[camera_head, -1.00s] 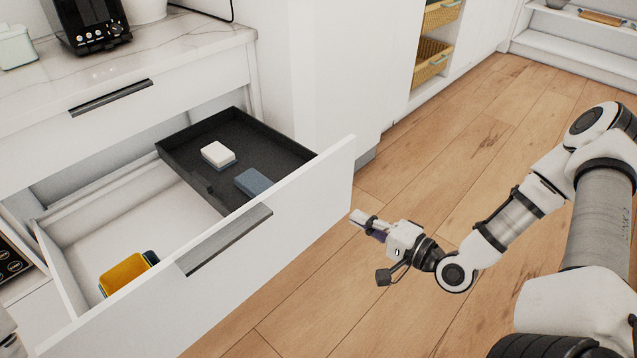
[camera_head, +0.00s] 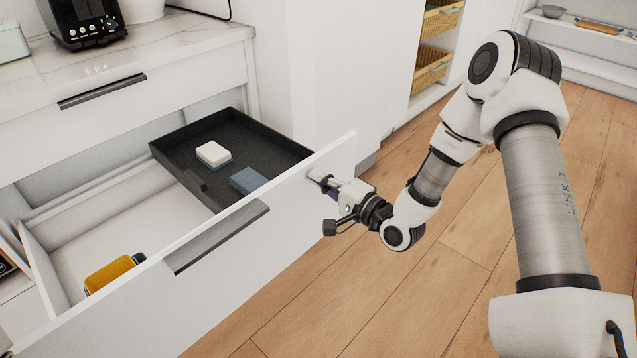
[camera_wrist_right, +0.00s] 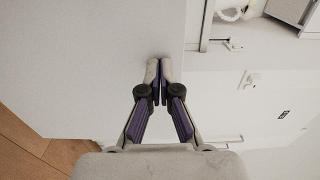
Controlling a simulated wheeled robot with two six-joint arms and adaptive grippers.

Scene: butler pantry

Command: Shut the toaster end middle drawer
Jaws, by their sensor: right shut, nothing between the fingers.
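The middle drawer (camera_head: 240,262) stands pulled far out in the head view, a white front with a dark bar handle (camera_head: 216,237). Inside are a black tray (camera_head: 268,138) with a white block (camera_head: 213,154) and a blue block (camera_head: 249,180), and a yellow item (camera_head: 113,274) at the left. My right gripper (camera_head: 318,178) is shut and empty, its tips at the right end of the drawer front's outer face, seemingly touching it. In the wrist view the closed fingers (camera_wrist_right: 159,68) meet before a pale panel. My left gripper is not in view.
The black toaster (camera_head: 82,22) stands on the marble counter (camera_head: 170,42) above a closed upper drawer (camera_head: 120,105). Wicker baskets (camera_head: 431,67) sit in a cabinet at the back. Open wood floor (camera_head: 400,290) lies in front of and right of the drawer.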

